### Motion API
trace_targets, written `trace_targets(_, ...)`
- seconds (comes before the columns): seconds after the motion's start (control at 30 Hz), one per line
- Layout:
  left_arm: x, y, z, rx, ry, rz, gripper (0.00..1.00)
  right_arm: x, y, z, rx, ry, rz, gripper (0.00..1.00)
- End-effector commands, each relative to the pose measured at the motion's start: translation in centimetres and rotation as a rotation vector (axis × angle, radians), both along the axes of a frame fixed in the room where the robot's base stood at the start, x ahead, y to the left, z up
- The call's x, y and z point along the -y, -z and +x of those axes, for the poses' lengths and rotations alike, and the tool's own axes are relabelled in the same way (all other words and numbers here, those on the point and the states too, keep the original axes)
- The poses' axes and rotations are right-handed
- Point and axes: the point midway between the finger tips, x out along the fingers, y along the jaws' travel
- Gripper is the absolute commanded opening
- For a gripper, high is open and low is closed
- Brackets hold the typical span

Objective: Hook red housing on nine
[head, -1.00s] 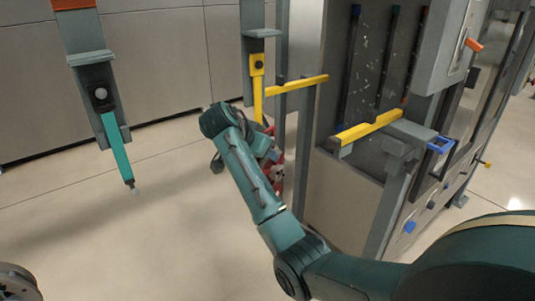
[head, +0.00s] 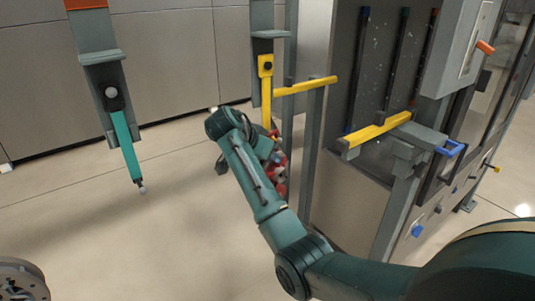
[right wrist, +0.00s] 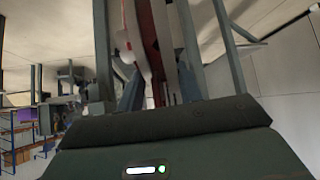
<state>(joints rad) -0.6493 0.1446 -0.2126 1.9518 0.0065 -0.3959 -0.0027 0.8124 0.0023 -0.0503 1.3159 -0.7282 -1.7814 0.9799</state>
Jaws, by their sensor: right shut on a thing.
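The red housing (head: 280,174) shows partly behind my right forearm in the head view, beside and below the yellow hook. My right gripper (right wrist: 157,88) is shut on it; in the right wrist view, red and pale parts of the housing (right wrist: 150,38) stand between and beyond the fingers. In the head view the forearm hides most of that gripper. A yellow hanging hook (head: 266,90) hangs just above the wrist, its lower end partly covered. A teal hanging hook (head: 126,150) hangs further left, empty. I cannot read a number nine anywhere. My left gripper is not in view.
A yellow bar (head: 305,86) runs right from near the yellow hook to a grey post (head: 312,145). A grey machine cabinet (head: 345,195) with another yellow bar (head: 378,131) and a blue bracket (head: 450,149) stands right. The floor at left is open.

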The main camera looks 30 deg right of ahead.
Motion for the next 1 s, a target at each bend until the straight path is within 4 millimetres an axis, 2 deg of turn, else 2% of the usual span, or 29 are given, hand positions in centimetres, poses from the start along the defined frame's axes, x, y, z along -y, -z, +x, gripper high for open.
trace_targets(0.23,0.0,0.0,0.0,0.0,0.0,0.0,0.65,0.0,-0.4,0.1,0.008,-0.001,-0.004,0.0)
trace_targets(0.27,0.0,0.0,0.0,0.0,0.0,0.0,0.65,0.0,-0.4,0.1,0.008,-0.001,-0.004,0.37)
trace_targets(0.57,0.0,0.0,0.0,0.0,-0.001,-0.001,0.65,0.0,-0.2,0.0,0.004,0.0,-0.002,0.61)
trace_targets(0.8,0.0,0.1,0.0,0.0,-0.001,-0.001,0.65,-0.1,0.3,-0.1,-0.007,0.0,0.003,0.61)
trace_targets(1.0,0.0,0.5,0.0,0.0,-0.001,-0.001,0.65,-1.5,-1.3,-0.4,0.001,-0.003,0.002,0.61)
